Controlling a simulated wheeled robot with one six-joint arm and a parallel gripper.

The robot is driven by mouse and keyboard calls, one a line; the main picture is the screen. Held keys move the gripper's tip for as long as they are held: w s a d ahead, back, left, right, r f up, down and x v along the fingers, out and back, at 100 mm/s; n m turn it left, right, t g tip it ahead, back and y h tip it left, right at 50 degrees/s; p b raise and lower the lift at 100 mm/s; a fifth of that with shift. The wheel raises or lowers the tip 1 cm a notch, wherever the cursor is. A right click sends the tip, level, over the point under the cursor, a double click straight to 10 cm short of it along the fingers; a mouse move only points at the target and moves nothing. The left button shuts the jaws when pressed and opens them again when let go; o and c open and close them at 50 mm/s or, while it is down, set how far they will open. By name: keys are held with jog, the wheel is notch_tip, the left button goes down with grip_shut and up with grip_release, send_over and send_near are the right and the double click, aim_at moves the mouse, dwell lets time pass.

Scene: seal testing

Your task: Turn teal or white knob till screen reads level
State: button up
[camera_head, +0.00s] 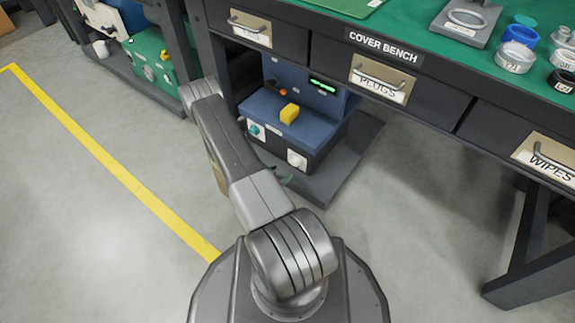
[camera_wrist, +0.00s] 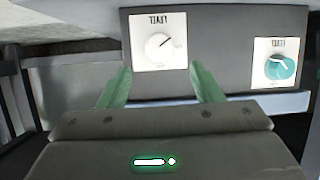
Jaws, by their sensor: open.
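The white knob (camera_head: 297,159) and the teal knob (camera_head: 254,130) are on the front face of a blue-topped test unit (camera_head: 312,132) under the bench. Its small screen (camera_head: 322,85) glows green, too small to read. In the wrist view, the white knob (camera_wrist: 160,46) sits on a white plate marked LEVEL, upside down, and the teal knob (camera_wrist: 281,67) is at the right. My gripper (camera_wrist: 160,76) is open, its green fingers to either side below the white knob, with nothing between them. In the head view its fingers (camera_head: 285,180) are partly hidden by my arm.
A bench leg (camera_head: 222,75) stands to the left. Grey floor (camera_head: 410,240) is clear at the right front.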

aim_at(294, 164)
jog(key=p+v, duration=0.1)
jog(key=v, duration=0.4)
jog(key=shift+w, duration=0.1)
jog(key=shift+f, duration=0.1)
jog(key=b+x, duration=0.5)
jog(key=x, duration=0.9)
jog(key=shift+d, duration=0.2)
jog(key=shift+a, duration=0.1)
